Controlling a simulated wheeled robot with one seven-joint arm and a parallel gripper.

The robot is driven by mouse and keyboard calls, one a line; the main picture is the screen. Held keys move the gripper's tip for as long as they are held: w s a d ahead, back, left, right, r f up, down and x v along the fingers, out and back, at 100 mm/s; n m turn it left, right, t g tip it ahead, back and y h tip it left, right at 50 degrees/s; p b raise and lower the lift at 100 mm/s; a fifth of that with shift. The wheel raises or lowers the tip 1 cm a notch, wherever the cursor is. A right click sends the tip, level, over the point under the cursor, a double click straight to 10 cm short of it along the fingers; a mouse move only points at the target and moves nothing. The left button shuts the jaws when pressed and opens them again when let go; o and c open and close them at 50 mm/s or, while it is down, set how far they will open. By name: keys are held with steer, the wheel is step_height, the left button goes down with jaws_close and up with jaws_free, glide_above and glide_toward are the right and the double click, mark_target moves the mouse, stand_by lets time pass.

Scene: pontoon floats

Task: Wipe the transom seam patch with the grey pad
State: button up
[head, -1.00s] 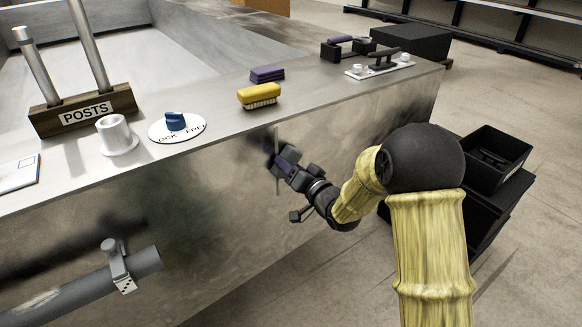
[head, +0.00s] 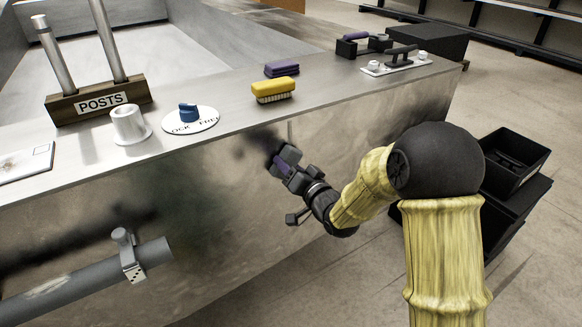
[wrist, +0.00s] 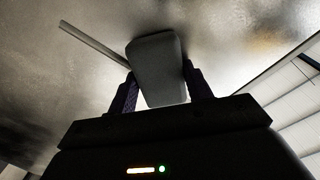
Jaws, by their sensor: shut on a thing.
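My gripper (head: 284,163) is at the upright metal face of the bench, below the yellow brush, with its purple-sided fingers shut on the grey pad (head: 290,153). In the wrist view the grey pad (wrist: 157,65) sits between the two fingers, its far end toward the metal. I cannot tell whether it touches. The seam is a thin upright strip (head: 290,132) on that face; its lower part is hidden behind the pad and gripper. The strip (wrist: 92,43) also runs up to the pad in the wrist view. A dark smudge (head: 257,141) lies just left of the strip.
On the bench top are a yellow brush (head: 273,90), purple pads (head: 281,69), a blue knob (head: 188,112), a white cup-like fitting (head: 128,124) and a posts block (head: 100,100). A pipe (head: 90,283) runs along the lower left face. Black bins (head: 513,160) stand right.

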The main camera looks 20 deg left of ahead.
mark_target(303, 154)
steer(key=shift+w+a+r+p, duration=0.1)
steer(key=shift+r+p, duration=0.6)
steer(key=shift+r, duration=0.6)
steer(key=shift+w, duration=0.1)
steer(key=shift+w+d+r, duration=0.1)
steer(key=shift+w+d, duration=0.2)
steer(key=shift+d, duration=0.1)
steer(key=shift+w+d+f, duration=0.2)
steer(key=shift+w+d, duration=0.85)
steer(key=shift+w, duration=0.1)
steer(key=shift+s+d+f, duration=0.1)
steer(key=shift+s+d, duration=0.25)
steer(key=shift+s, duration=0.05)
steer(key=shift+b+v, duration=0.35)
steer(key=shift+v, duration=2.1)
